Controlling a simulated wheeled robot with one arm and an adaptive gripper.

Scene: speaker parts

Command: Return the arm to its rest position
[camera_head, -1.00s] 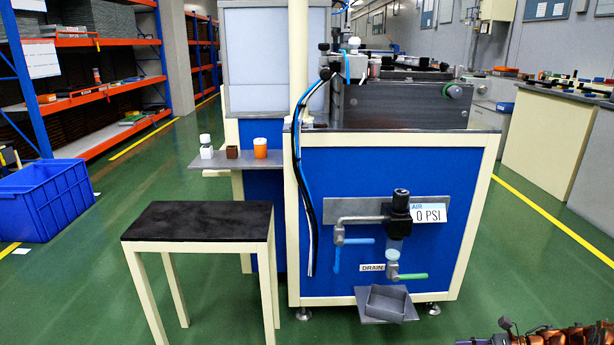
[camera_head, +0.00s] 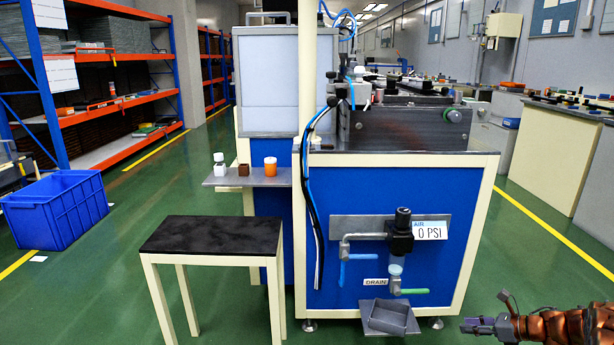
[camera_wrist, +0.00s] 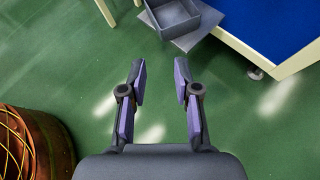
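My gripper (camera_head: 478,325) is at the lower right of the head view, low beside the blue workstation, with my copper-coloured arm behind it. In the wrist view my gripper (camera_wrist: 159,75) has its two purple-grey fingers apart. Nothing is between them but green floor. The fingers touch nothing.
The blue workstation (camera_head: 360,240) stands in the middle, with a grey tray (camera_head: 390,318) low at its front; the tray (camera_wrist: 172,15) tops the wrist view. A black-topped stool (camera_head: 210,235) and a blue crate (camera_head: 55,205) stand left. Floor at right is clear.

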